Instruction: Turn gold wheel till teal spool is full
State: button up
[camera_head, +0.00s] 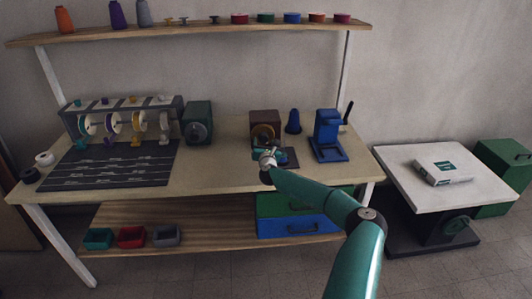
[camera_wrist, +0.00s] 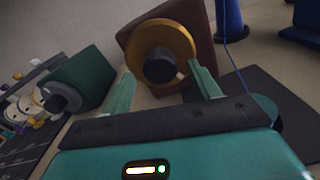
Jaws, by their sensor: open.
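The gold wheel (camera_wrist: 160,35) is on the front of a maroon box (camera_wrist: 200,22), with a dark round hub at its middle. In the head view the gold wheel (camera_head: 262,131) is near the middle of the table. My gripper (camera_wrist: 161,76) is open, its two teal fingers pointing at the wheel with the hub showing between them; I cannot tell if they touch. In the head view my gripper (camera_head: 266,155) is just in front of the box. A teal disc (camera_wrist: 264,104) lies partly hidden behind my gripper body; I cannot tell whether it is the teal spool, or how full it is.
A green box with a grey wheel (camera_head: 198,123) stands left of the maroon box. A blue cone (camera_head: 293,122) and blue press (camera_head: 328,135) stand right. A spool rack (camera_head: 124,118) and dark mat (camera_head: 110,164) fill the table's left. A thread runs down from the cone.

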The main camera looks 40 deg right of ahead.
jog(key=v, duration=1.3)
jog(key=shift+a, duration=0.1)
